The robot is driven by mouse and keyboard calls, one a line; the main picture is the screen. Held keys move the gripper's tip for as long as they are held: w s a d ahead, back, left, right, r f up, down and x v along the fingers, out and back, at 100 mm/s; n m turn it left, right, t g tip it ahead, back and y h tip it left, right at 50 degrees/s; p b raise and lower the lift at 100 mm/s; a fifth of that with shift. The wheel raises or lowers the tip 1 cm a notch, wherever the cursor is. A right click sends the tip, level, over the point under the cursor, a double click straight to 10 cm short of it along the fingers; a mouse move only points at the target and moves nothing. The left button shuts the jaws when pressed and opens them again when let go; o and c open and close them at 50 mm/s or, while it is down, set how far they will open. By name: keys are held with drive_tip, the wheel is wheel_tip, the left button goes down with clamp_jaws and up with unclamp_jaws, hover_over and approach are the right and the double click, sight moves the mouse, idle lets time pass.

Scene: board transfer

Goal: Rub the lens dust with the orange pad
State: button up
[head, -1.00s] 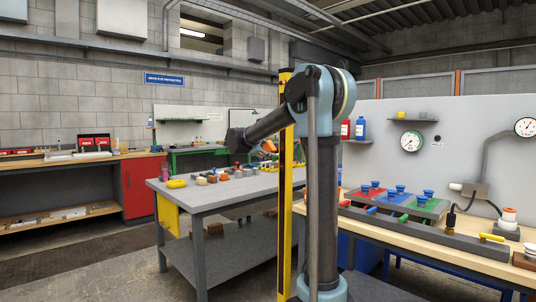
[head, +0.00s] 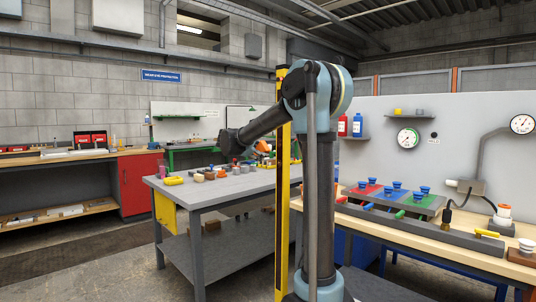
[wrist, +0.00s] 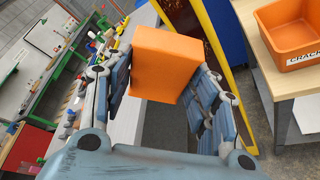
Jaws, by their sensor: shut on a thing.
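My gripper (wrist: 158,82) is shut on an orange pad (wrist: 166,55), a thick block with a finger along each side. In the head view the pad is a small orange patch (head: 263,147) beside the dark end of my arm, above the far part of the grey table (head: 225,192). My gripper's fingers are too small to make out there. The pad appears held in the air, with no surface seen touching it. I cannot make out a lens or any dust in either view.
Several small items stand on the grey table, including a yellow one (head: 173,181). A yellow post (head: 283,220) rises close by my arm. The right bench (head: 420,236) carries red, blue and green boards with blue knobs. The wrist view shows an orange bin (wrist: 292,61) on a bench.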

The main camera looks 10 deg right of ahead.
wheel_tip(320, 180, down, 7)
drive_tip(key=d, duration=0.1)
drive_tip(key=shift+w+d+r, duration=0.15)
drive_tip(key=shift+w+d, duration=0.8)
drive_tip(key=shift+d, duration=0.2)
drive_tip(key=shift+w+d+r, duration=0.1)
drive_tip(key=shift+w+d, duration=0.8)
drive_tip(key=shift+d, duration=0.25)
drive_tip(key=shift+w+d, duration=0.6)
drive_tip(key=shift+d, duration=0.2)
